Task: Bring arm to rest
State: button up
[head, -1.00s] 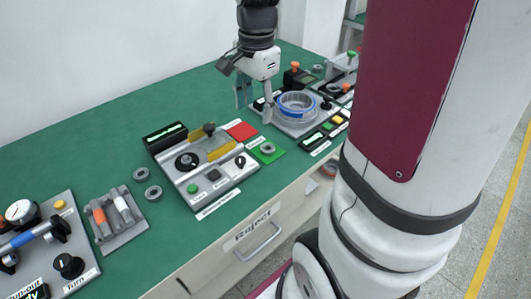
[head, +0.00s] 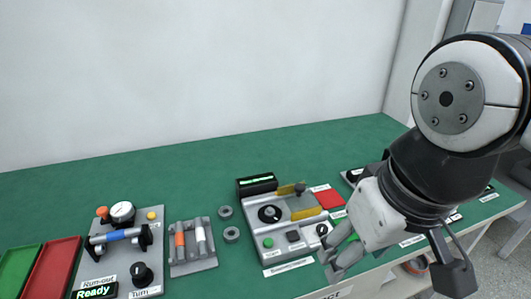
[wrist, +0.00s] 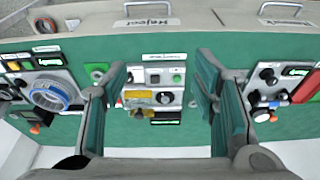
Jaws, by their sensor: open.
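My gripper (head: 345,250) is at the right of the head view, above the front of the green table (head: 130,175), with my arm bent above it. In the wrist view my gripper (wrist: 162,95) has its two green-faced fingers wide apart, with nothing between them. Below the gap lies the grey middle panel (wrist: 155,78), out of contact. That panel (head: 258,228) stands left of my gripper in the head view. The ring-shaped part with a blue band (wrist: 50,93) sits in its fixture at the left of the wrist view; my arm hides it in the head view.
A run-out station (head: 155,240), a grey holder with two small cylinders (head: 190,245), two loose grey rings and red and green trays (head: 50,270) stand left on the table. Drawers with handles (wrist: 150,7) line the table's front. The table's back strip is clear.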

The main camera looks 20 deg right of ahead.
notch_tip(320, 180, up, 7)
jog(key=t+p, duration=0.1)
jog(key=p, duration=0.4)
jog(key=shift+p, duration=0.4)
jog(key=shift+w+r, duration=0.1)
jog(key=shift+d, duration=0.2)
